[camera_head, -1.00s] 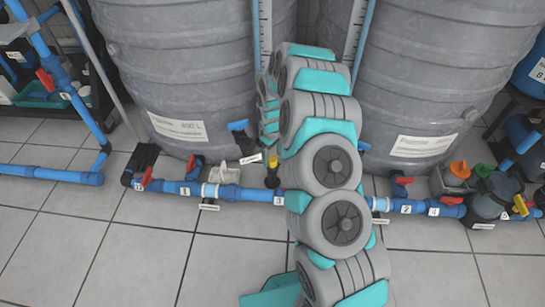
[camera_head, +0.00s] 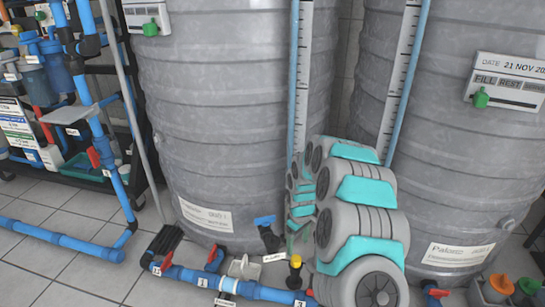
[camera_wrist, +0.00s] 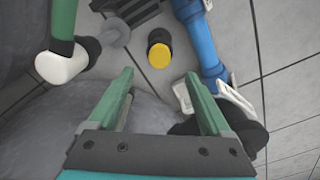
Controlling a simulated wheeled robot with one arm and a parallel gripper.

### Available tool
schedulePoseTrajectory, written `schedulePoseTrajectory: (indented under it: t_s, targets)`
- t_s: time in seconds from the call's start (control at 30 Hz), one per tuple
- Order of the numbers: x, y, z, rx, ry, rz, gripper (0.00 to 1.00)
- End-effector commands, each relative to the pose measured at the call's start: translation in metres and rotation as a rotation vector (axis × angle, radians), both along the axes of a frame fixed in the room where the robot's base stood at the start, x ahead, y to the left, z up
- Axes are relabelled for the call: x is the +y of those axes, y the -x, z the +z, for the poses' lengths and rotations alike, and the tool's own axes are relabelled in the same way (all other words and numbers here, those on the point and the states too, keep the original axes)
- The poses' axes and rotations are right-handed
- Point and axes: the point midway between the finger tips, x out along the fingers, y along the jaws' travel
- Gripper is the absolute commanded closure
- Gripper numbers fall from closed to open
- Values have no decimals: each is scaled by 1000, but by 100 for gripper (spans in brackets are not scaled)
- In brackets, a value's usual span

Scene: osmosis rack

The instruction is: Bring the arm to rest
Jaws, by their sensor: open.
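My arm (camera_head: 365,190) is grey and teal and reaches forward from the bottom of the head view, toward the gap between two large grey tanks. A grey curved surface fills the lower left behind the fingers.
The left tank (camera_head: 215,120) and right tank (camera_head: 480,150) stand close beyond the arm. A blue floor pipe (camera_head: 185,276) with red valve handles runs along their front. A pipe rack (camera_head: 100,140) stands at the left. Tiled floor (camera_head: 60,278) is open at the lower left.

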Motion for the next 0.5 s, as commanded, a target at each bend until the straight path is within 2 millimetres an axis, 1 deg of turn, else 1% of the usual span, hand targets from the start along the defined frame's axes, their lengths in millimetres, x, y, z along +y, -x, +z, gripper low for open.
schedulePoseTrajectory:
  t_s: [0.07,0.17,0.27,0.47,0.5]
  targets:
    - [1,2,6,0,-3,-3,17]
    - [5,8,26,-1,-10,-17,17]
    - [10,22,54,5,-19,-37,17]
    - [19,64,121,24,-33,-93,17]
    - [21,75,133,30,-35,-107,17]
